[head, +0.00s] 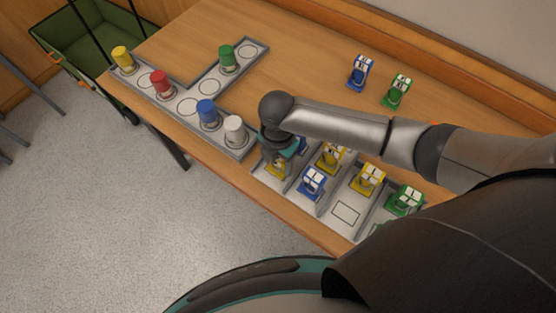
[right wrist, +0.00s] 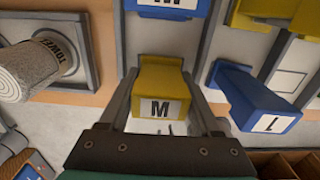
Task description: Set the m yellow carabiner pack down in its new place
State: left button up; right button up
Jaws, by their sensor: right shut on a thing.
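The yellow carabiner pack with an M label (right wrist: 160,90) is between the two fingers of my right gripper (right wrist: 160,108), which is shut on it. In the head view my right gripper (head: 276,160) points down over the near left end of the grey divided tray (head: 345,213). A bit of yellow shows under it there, mostly hidden by the wrist. I cannot tell whether the pack touches the tray floor. A blue M pack (right wrist: 168,8) stands just beyond it. My left gripper is not in view.
A blue L pack (right wrist: 260,95), yellow packs (head: 369,177) and a green pack (head: 406,200) stand in the tray. A second rack (head: 185,105) holds coloured rolls, the white roll (head: 235,131) nearest. Blue (head: 360,72) and green (head: 397,91) packs stand behind. One outlined tray spot is empty.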

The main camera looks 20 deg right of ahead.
jog(key=shift+f, duration=0.1)
jog(key=o, duration=1.2)
notch_tip(320, 180, up, 12)
jog(key=p, duration=0.2)
jog(key=shift+p, duration=0.4)
